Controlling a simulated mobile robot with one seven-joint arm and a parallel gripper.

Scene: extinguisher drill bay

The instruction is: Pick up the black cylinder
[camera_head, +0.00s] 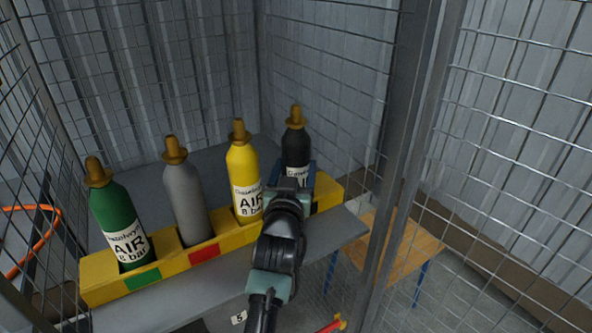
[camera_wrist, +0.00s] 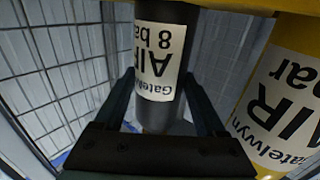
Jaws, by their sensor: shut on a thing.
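The black cylinder (camera_head: 295,147) has a brass-coloured cap and a white AIR 8 bar label. It stands upright at the right end of the yellow rack (camera_head: 327,188). My gripper (camera_head: 291,174) is shut on its body at label height, from the front. In the wrist view, the black cylinder (camera_wrist: 163,22) lies between the two dark fingers of my gripper (camera_wrist: 159,82), its label showing upside down. The cylinder's lower part is hidden behind my gripper in the head view, so I cannot tell whether its base is seated in the rack.
A yellow cylinder (camera_head: 243,170) stands close left of the black one, then a grey cylinder (camera_head: 185,203) and a green cylinder (camera_head: 115,211). The rack sits on a grey shelf (camera_head: 335,228). Wire mesh (camera_head: 340,100) and a metal post (camera_head: 408,110) are close on the right.

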